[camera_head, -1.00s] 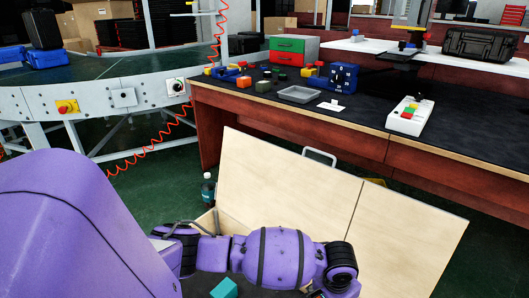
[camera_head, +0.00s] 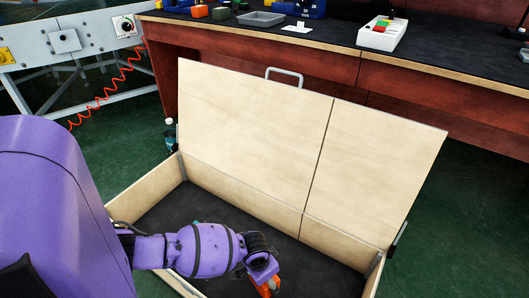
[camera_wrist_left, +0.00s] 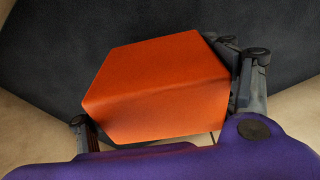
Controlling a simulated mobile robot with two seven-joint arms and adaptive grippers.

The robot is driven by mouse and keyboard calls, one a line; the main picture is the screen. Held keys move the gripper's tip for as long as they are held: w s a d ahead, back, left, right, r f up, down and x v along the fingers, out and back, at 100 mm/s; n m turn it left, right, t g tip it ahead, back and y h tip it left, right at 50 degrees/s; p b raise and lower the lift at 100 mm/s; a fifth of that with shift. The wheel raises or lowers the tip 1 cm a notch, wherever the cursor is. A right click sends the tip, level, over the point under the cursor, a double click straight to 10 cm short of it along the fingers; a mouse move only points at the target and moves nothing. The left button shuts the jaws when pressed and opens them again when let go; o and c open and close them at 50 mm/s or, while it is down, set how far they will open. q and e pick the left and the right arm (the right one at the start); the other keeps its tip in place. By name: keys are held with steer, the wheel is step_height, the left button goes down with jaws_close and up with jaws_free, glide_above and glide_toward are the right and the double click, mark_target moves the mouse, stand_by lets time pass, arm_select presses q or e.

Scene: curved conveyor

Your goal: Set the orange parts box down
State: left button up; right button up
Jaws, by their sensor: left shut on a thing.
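The orange parts box (camera_head: 268,287) shows only in part at the bottom of the head view, below my left gripper (camera_head: 263,273). In the left wrist view the orange parts box (camera_wrist_left: 155,80) fills the middle, with one finger of my left gripper (camera_wrist_left: 160,95) on either side. The gripper is shut on it. The box is over the dark floor of an open wooden case (camera_head: 165,207). I cannot tell whether it touches that floor. My right gripper is in neither view.
The case's raised lid (camera_head: 250,120) stands behind my left arm, before a red-brown workbench (camera_head: 300,62). A small teal thing (camera_head: 197,223) shows partly behind my arm in the case. A bottle (camera_head: 169,135) stands by the lid's left edge. Dark case floor shows bare around the arm.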

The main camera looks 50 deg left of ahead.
mark_target(264, 289)
arm_select(q)
step_height(264, 289, down, 4)
steer(key=shift+f+b, duration=0.1)
steer(key=shift+b, duration=1.05)
steer(key=shift+f, duration=0.15)
steer(key=o, duration=1.2)
steer(key=shift+o, duration=1.2)
steer(key=r+p, duration=0.2)
steer(key=r, duration=0.1)
steer(key=s+r+p, duration=0.1)
steer(key=r+p, duration=0.1)
steer(key=r, duration=0.2)
steer(key=r+p, duration=0.2)
steer(key=r, duration=0.2)
steer(key=shift+s+a, duration=0.15)
steer(key=shift+s, duration=0.1)
steer(key=shift+s+r, duration=0.15)
steer(key=shift+r, duration=0.4)
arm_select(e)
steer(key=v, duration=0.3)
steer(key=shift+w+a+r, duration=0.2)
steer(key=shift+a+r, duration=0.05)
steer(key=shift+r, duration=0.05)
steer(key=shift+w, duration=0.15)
